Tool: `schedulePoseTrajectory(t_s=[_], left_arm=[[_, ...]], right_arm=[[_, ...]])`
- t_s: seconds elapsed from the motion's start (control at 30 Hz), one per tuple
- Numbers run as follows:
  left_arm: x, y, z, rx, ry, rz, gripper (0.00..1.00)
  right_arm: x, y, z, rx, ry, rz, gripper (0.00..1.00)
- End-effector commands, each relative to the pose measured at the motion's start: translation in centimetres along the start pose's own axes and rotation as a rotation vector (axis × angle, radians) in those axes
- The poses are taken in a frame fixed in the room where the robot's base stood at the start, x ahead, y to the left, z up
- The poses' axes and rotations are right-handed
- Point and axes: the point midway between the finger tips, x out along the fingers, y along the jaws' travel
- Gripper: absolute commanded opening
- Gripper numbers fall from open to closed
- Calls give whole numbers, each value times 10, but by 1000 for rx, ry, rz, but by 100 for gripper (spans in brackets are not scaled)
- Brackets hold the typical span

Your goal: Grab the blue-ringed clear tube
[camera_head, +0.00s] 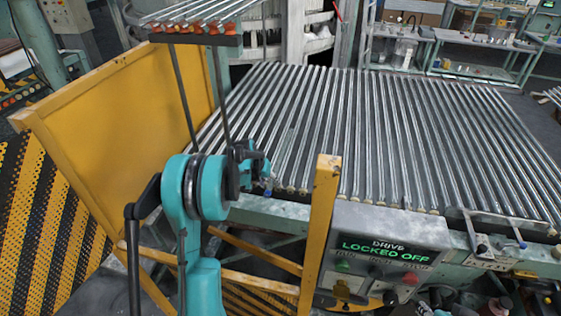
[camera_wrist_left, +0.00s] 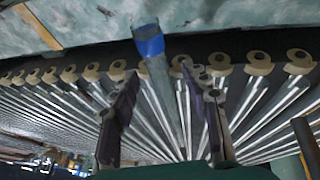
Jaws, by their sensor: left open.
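The blue-ringed clear tube (camera_wrist_left: 160,85) shows in the left wrist view, with its blue ring (camera_wrist_left: 150,45) at the end nearest the frame's edge. It lies over the row of metal rollers and runs between my left gripper's fingers. My left gripper (camera_wrist_left: 163,74) is open, one finger on each side of the tube, with gaps visible. In the head view my left gripper (camera_head: 258,168) is at the near left edge of the roller bed, and a small blue spot (camera_head: 268,184) shows beside it. Most of the tube is hard to make out there. My right gripper is not in view.
The roller bed (camera_head: 400,130) fills the middle and right. A yellow panel (camera_head: 130,110) and a raised rack of rods (camera_head: 195,38) are at the left.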

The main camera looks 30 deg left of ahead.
Motion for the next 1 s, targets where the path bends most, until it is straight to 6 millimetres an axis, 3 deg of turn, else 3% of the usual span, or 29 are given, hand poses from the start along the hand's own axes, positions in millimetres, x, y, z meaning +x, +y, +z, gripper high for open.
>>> schedulePoseTrajectory(t_s=[0.3,0.47,0.83,1.0], left_arm=[[6,0,0,0,0,0,44],[6,0,0,0,0,-1,1],[5,0,-1,0,0,-1,0],[-6,2,-5,0,0,-1,0]], right_arm=[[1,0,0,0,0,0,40],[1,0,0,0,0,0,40],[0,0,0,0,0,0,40],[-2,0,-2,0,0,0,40]])
